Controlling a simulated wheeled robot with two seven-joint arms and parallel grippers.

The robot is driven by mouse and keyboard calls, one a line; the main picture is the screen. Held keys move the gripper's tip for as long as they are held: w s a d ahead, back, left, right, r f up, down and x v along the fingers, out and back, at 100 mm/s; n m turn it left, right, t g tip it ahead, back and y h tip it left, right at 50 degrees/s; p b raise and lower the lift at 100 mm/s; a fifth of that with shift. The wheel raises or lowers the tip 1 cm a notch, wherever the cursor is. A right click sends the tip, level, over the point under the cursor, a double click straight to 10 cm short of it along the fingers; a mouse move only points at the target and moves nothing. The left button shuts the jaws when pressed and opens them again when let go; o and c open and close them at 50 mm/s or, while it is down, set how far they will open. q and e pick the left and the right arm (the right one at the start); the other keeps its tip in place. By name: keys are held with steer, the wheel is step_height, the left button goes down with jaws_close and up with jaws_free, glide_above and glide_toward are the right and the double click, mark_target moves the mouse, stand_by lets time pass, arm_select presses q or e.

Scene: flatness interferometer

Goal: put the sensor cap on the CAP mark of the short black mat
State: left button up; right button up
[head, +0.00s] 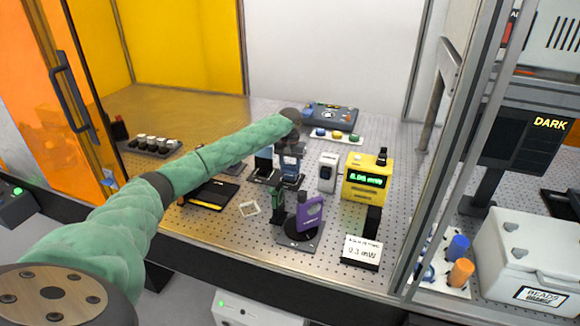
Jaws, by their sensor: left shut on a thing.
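My left gripper (290,178) points down over the middle of the perforated bench, below the dark wrist at the end of my green-sleeved arm. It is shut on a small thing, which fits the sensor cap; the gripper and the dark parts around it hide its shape. The gripper is to the left of this strip and farther back. My right gripper is not in view.
A purple device (309,214) stands on a dark round stage in front of the gripper. A metal frame post bounds the right.

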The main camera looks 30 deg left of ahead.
arm_select(q)
steer(key=shift+f, duration=0.25)
steer(key=o, duration=0.9)
